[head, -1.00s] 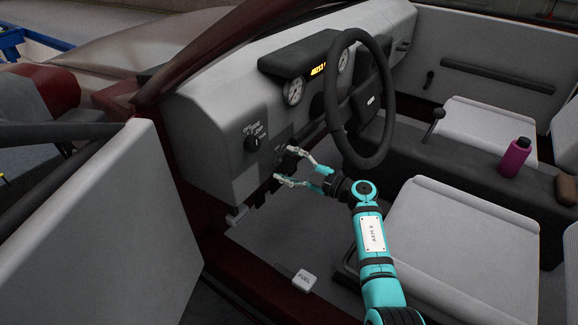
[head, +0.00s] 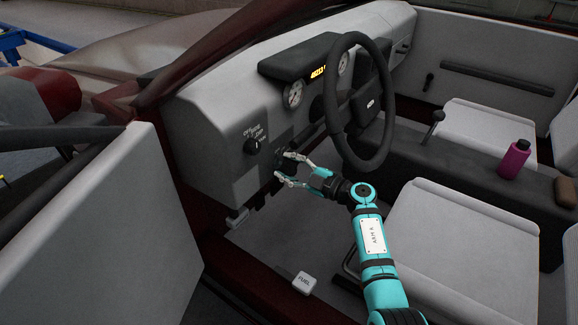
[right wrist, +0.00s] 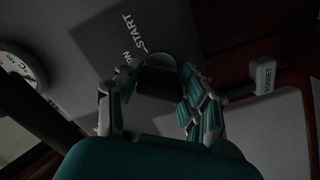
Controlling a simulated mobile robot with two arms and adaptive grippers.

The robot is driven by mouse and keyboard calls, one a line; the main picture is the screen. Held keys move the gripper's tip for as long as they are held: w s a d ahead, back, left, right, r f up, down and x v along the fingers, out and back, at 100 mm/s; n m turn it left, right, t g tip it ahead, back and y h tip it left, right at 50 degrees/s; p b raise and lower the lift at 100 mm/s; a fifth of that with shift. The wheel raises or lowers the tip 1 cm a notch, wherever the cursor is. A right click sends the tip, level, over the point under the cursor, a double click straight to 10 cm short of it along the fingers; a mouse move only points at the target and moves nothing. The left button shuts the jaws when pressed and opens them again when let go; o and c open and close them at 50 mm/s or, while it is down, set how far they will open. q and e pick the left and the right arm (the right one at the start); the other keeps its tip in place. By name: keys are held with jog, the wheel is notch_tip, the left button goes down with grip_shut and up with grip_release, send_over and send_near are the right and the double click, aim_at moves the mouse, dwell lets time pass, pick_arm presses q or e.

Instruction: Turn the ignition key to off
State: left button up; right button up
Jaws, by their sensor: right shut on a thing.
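The ignition switch sits low on the grey dashboard (head: 217,128), left of the steering wheel (head: 340,110). My right gripper (head: 281,164) reaches in from the lower right, its fingertips at the switch. In the right wrist view, my right gripper (right wrist: 148,104) has its fingers on both sides of the dark ignition key (right wrist: 156,80) and is shut on it. The labels ON and START show beside the key. Shadow and the fingers hide most of the key, so its exact angle cannot be told. My left gripper is not in view.
The open door (head: 95,235) stands at left. A FUEL lever (head: 304,282) is low by the sill. The seat (head: 465,255) is at right, with a magenta bottle (head: 514,160) beyond.

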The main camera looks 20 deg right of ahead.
jog(key=shift+n+p, duration=0.6)
jog(key=shift+n, duration=0.5)
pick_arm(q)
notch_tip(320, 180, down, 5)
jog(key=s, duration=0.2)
pick_arm(e)
jog(key=shift+f+n, duration=0.15)
jog(key=shift+n, duration=0.25)
jog(key=shift+n+b, duration=0.45)
jog(key=shift+n, duration=0.65)
pick_arm(q)
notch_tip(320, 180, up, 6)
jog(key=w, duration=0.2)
jog(key=shift+b, duration=0.45)
pick_arm(e)
jog(key=shift+n, duration=1.4)
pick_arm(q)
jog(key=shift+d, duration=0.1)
pick_arm(e)
jog(key=o, duration=1.2)
jog(key=shift+c, duration=0.2)
